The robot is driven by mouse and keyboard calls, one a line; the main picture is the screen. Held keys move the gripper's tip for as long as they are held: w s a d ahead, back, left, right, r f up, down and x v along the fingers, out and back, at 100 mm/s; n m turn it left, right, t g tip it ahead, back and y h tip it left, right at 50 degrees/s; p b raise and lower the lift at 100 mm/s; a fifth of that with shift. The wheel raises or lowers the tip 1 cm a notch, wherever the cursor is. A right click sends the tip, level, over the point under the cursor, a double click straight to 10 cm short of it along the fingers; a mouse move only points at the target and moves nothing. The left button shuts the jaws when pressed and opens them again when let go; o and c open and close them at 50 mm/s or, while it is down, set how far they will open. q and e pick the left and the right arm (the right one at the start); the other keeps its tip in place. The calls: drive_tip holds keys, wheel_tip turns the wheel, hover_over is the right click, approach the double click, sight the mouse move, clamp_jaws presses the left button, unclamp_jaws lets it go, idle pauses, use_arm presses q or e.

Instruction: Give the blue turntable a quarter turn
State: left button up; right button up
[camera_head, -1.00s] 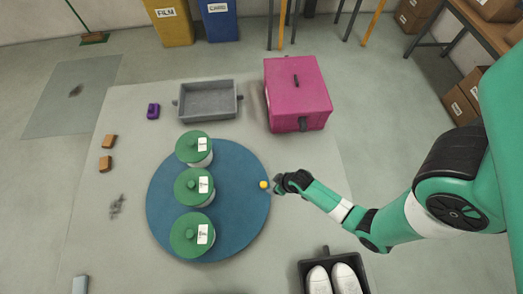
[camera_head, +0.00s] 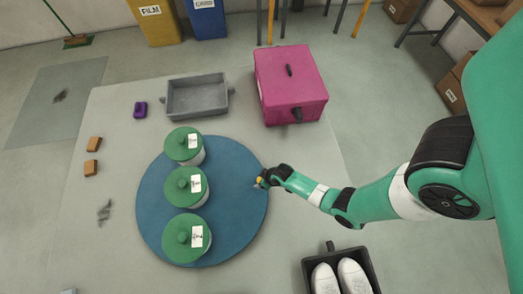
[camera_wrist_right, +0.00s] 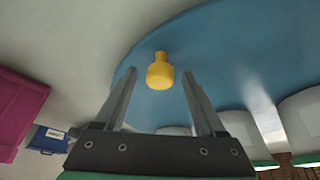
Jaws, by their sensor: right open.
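The blue turntable (camera_head: 240,205) lies flat on the pale floor area and carries three white tubs with green lids (camera_head: 185,187). A small yellow knob (camera_wrist_right: 160,72) stands on the turntable near its rim. My right gripper (camera_head: 260,182) is at the turntable's right edge, at the knob. In the right wrist view its two fingers (camera_wrist_right: 158,88) are open, one on each side of the knob, with gaps showing between fingers and knob. In the head view the gripper partly covers the knob. My left gripper is not in view.
A grey tray (camera_head: 197,97) and a pink box (camera_head: 290,85) stand behind the turntable. A dark tray with white shoes (camera_head: 340,275) is at the front right. Orange blocks (camera_head: 93,144) and a purple item (camera_head: 140,109) lie to the left.

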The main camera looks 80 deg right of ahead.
clamp_jaws()
idle(0.3)
idle(1.1)
